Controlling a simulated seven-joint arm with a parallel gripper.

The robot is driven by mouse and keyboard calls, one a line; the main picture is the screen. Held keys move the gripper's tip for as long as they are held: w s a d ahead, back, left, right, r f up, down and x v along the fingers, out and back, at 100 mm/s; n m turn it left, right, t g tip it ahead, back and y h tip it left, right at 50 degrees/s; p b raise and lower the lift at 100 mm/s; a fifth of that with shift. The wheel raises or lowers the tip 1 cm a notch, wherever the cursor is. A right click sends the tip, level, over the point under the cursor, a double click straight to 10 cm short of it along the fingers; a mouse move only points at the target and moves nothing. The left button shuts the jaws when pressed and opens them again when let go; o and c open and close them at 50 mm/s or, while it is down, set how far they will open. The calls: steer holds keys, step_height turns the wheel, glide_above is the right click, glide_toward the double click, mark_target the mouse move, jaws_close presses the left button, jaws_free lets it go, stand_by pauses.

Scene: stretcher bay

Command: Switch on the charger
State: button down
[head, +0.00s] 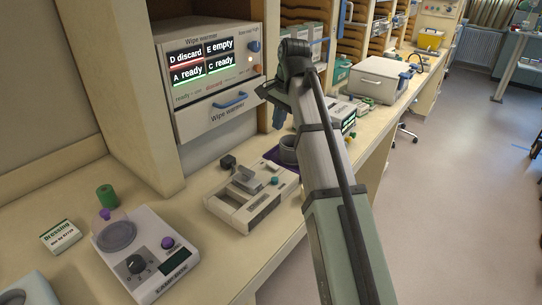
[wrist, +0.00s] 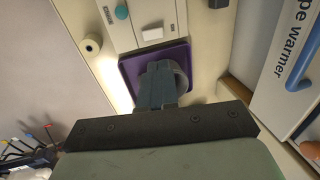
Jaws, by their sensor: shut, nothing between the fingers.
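No label that reads charger is legible. A cream bench device (head: 265,212) with a grey block, a dark knob and a teal button (head: 274,180) sits mid-bench. In the wrist view a pale device (wrist: 165,12) shows a teal round button (wrist: 121,11) and a white rectangular key (wrist: 152,34); I cannot tell whether its state is on. My gripper (head: 278,122) is above the bench, behind the cream device. In the wrist view its fingers (wrist: 159,66) are together and empty, in front of a grey cup (wrist: 182,76) on a purple mat (wrist: 128,72).
The wipe warmer (head: 220,115), with a blue drawer handle, stands at the back left. A scale (head: 150,255) with a dial and a dressing box (head: 60,236) are at the front left. A device with a lit screen (head: 348,124) and a beige box (head: 377,80) lie beyond my arm.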

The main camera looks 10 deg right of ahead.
mark_target(270, 162)
steer(key=shift+f, duration=0.1)
steer(key=f, duration=0.4)
steer(key=w+a+f, duration=0.1)
steer(key=f, duration=0.4)
steer(key=w+a+f, duration=0.1)
steer(key=f, duration=0.3)
steer(key=shift+f, duration=0.2)
steer(key=shift+f, duration=0.1)
steer(key=shift+w+a+f, duration=0.15)
steer(key=shift+f, duration=0.05)
stand_by(0.3)
steer(key=shift+s+d, duration=0.6)
steer(key=shift+d, duration=0.05)
steer(key=shift+r, duration=0.15)
